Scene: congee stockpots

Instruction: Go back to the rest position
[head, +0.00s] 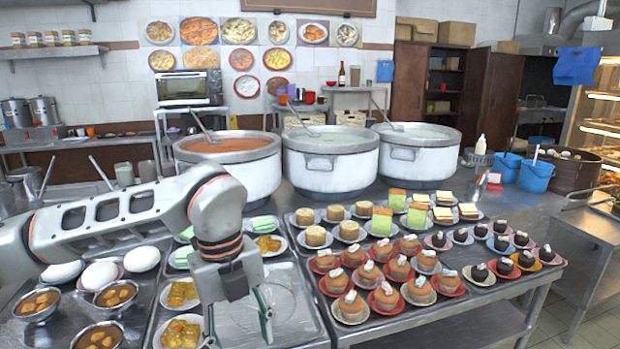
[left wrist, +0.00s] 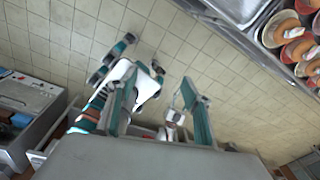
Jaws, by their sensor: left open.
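My left gripper (head: 238,322) hangs at the lower middle left of the head view, fingers pointing down over a bare metal tray (head: 297,318). Its fingers are spread and nothing is between them. In the left wrist view the same gripper (left wrist: 157,88) shows two separated teal fingers, with tiled floor beyond. A white and teal part that seems to be my own body shows past the fingers there. I cannot tell how high the fingers are above the tray. My right gripper cannot be made out.
Three big stockpots stand behind, with red (head: 232,160), pale (head: 331,165) and greenish (head: 419,160) contents. Rows of small cakes (head: 385,297) on saucers fill the counter to the right. Bowls (head: 37,303) and plated food (head: 180,294) stand left. Blue buckets (head: 536,176) are far right.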

